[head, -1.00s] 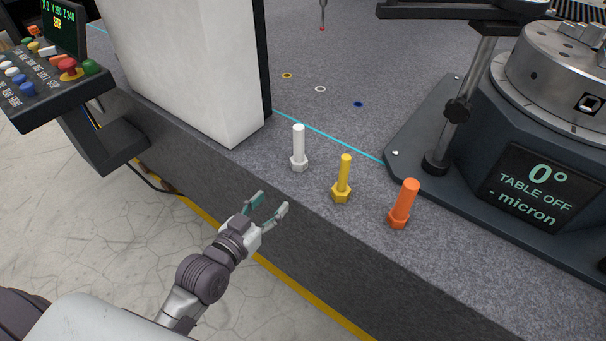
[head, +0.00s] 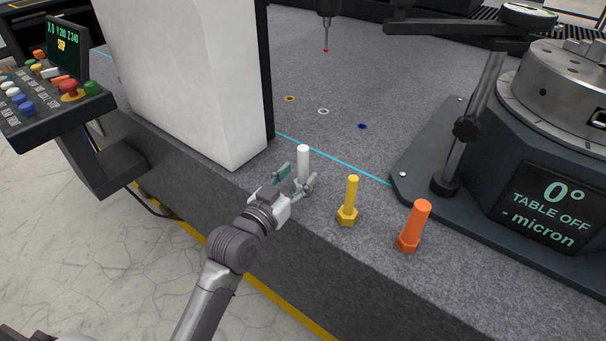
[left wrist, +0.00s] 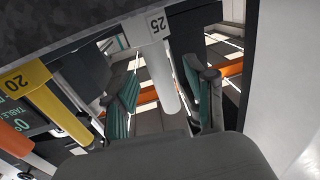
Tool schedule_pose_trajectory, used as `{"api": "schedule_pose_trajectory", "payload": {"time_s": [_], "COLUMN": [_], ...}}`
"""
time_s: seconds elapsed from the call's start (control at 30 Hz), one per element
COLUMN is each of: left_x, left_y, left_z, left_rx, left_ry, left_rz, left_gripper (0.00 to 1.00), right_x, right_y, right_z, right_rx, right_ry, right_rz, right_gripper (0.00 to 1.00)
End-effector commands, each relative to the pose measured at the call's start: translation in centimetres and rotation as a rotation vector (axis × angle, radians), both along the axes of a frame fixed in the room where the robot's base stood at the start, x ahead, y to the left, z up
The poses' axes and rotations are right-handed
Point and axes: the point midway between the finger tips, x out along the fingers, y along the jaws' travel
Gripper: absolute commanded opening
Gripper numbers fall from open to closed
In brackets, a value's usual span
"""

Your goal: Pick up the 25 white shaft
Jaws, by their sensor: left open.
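The white shaft (head: 303,156) stands upright on its hex base on the granite bed. In the left wrist view the white shaft (left wrist: 160,68) carries the label 25. My left gripper (head: 297,178) is open, with its fingers on either side of the shaft's lower part. In the left wrist view the shaft lies between the two fingers of my left gripper (left wrist: 163,95). I cannot tell whether a finger touches it. The gripper partly hides the base in the head view. My right gripper is not in view.
A yellow shaft (head: 351,195), labelled 20, and an orange shaft (head: 415,222) stand to the right on the granite bed (head: 330,270). A white block (head: 190,80) rises at the left. A rotary table (head: 530,150) stands at the right. A probe (head: 326,35) hangs behind.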

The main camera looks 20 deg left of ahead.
Motion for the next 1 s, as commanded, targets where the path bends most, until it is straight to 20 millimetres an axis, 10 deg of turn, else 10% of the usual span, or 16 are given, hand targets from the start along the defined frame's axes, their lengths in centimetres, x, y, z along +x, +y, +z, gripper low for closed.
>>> {"api": "schedule_pose_trajectory", "payload": {"time_s": [0.47,0.8,1.0], "left_x": [2.8,2.8,2.8], "left_y": [-0.7,-0.7,-0.6], "left_z": [0.0,0.0,0.0], "left_rx": [0.0,0.0,0.0], "left_ry": [0.001,0.001,0.001], "left_rz": [0.0,0.0,0.0], "left_gripper": [0.55,0.0,0.0], "right_x": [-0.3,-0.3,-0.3], "right_y": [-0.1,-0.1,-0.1], "right_z": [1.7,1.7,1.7], "right_rx": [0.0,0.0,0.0], "right_ry": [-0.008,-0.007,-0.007], "right_rz": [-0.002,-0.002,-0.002], "right_gripper": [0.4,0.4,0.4]}}
